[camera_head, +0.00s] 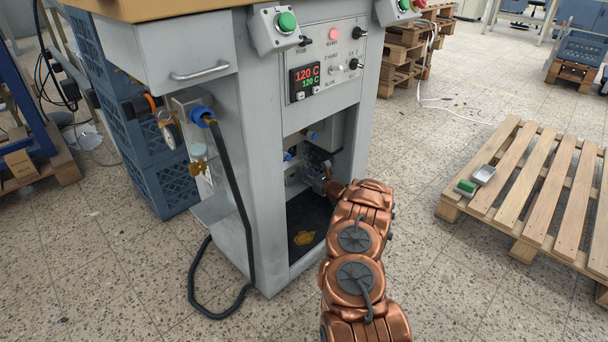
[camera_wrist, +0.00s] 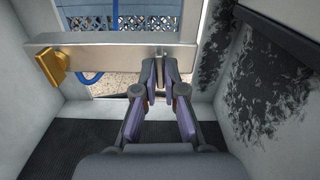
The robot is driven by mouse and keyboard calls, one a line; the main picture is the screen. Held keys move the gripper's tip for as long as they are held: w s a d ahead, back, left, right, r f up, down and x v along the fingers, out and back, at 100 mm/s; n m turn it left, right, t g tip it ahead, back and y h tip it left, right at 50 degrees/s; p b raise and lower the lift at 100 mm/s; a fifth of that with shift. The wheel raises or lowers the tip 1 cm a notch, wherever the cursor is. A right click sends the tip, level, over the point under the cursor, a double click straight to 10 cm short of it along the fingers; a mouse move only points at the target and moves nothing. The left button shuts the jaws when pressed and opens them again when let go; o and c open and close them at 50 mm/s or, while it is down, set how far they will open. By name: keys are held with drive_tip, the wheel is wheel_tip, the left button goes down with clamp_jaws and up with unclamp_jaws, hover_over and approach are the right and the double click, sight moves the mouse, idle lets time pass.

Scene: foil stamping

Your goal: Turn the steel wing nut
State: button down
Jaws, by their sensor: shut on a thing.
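My gripper (camera_wrist: 160,84) is inside the cabinet's open bay, with its fingertips up against a flat metal bar (camera_wrist: 108,62) that crosses the bay. The fingers are closed on a small steel piece (camera_wrist: 161,52) at the bar, which I take to be the steel wing nut. Most of it is hidden between the fingertips, so its angle cannot be told. In the head view my copper arm reaches into the bay and the wing nut cannot be made out.
A yellow knob (camera_wrist: 51,65) sits at the bar's left end, with a blue hose (camera_wrist: 90,78) behind. Bay walls stand close on both sides; the right one has dark scuffs. Outside, a black hose (camera_head: 233,185) hangs left and a wooden pallet (camera_head: 541,190) lies right.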

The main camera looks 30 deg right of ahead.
drive_tip(key=shift+f, duration=0.1)
idle(0.3)
drive_tip(key=c, duration=1.3)
unclamp_jaws()
drive_tip(key=shift+o, duration=0.2)
drive_tip(key=v, duration=1.2)
drive_tip(key=shift+s, duration=0.1)
